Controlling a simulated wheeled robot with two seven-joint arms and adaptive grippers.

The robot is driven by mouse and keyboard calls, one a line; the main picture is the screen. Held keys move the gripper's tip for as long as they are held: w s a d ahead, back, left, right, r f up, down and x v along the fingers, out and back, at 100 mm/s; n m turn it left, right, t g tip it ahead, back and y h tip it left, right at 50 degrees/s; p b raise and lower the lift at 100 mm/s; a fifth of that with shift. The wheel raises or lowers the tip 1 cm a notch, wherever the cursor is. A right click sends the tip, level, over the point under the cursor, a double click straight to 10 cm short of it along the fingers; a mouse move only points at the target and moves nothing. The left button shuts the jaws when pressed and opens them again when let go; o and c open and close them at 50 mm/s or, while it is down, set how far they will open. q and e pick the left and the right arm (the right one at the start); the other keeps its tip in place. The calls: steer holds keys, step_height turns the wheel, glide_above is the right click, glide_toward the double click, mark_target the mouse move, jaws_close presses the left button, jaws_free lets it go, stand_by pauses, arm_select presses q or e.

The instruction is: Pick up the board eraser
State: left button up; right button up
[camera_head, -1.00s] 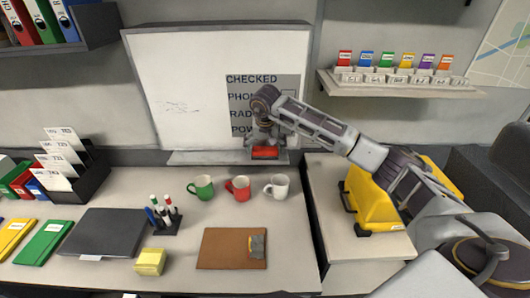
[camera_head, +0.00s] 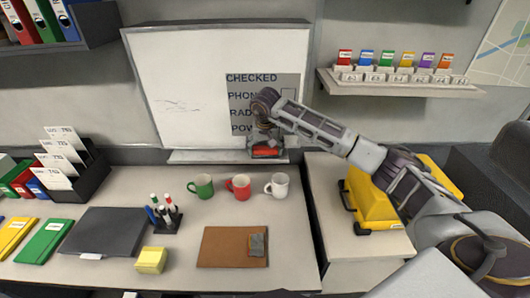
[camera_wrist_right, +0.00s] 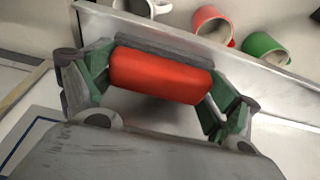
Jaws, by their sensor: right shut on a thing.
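The board eraser (camera_head: 266,151) has a red body and a dark grey felt side. It is at the whiteboard's ledge, in front of the lower right of the board. In the right wrist view the eraser (camera_wrist_right: 160,77) lies between the two fingers, with a finger at each end. My right gripper (camera_head: 266,147) is shut on it; the gripper also shows in the right wrist view (camera_wrist_right: 158,90). I cannot tell whether the eraser still touches the ledge (camera_head: 205,156). My left gripper is not in view.
The whiteboard (camera_head: 190,85) stands close behind the gripper. A green mug (camera_head: 201,187), a red mug (camera_head: 239,187) and a white mug (camera_head: 278,185) stand on the desk below. A clipboard (camera_head: 225,245) lies nearer. A yellow case (camera_head: 372,203) is at the right.

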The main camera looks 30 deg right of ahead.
mark_target(265, 148)
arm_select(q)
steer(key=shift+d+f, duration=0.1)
arm_select(e)
steer(key=shift+r, duration=0.1)
steer(key=shift+s+r, duration=0.1)
steer(key=shift+r, duration=0.15)
steer(key=shift+r+b, duration=0.4)
steer(key=shift+r, duration=0.3)
step_height(265, 148, up, 5)
steer(key=shift+a+f+b, duration=0.1)
steer(key=shift+f+b, duration=0.1)
steer(key=shift+b, duration=0.15)
steer(key=shift+s+r, duration=0.15)
steer(key=shift+r, duration=0.05)
steer(key=shift+s+a, duration=0.35)
steer(key=shift+s, duration=0.35)
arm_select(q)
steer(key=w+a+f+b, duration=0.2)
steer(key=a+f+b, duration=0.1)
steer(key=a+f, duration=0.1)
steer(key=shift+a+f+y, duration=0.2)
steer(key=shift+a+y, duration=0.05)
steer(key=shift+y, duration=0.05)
arm_select(e)
steer(key=s+a, duration=0.4)
steer(key=s, duration=0.4)
steer(key=s+a, duration=0.3)
steer(key=s, duration=0.5)
steer(key=shift+a, duration=0.4)
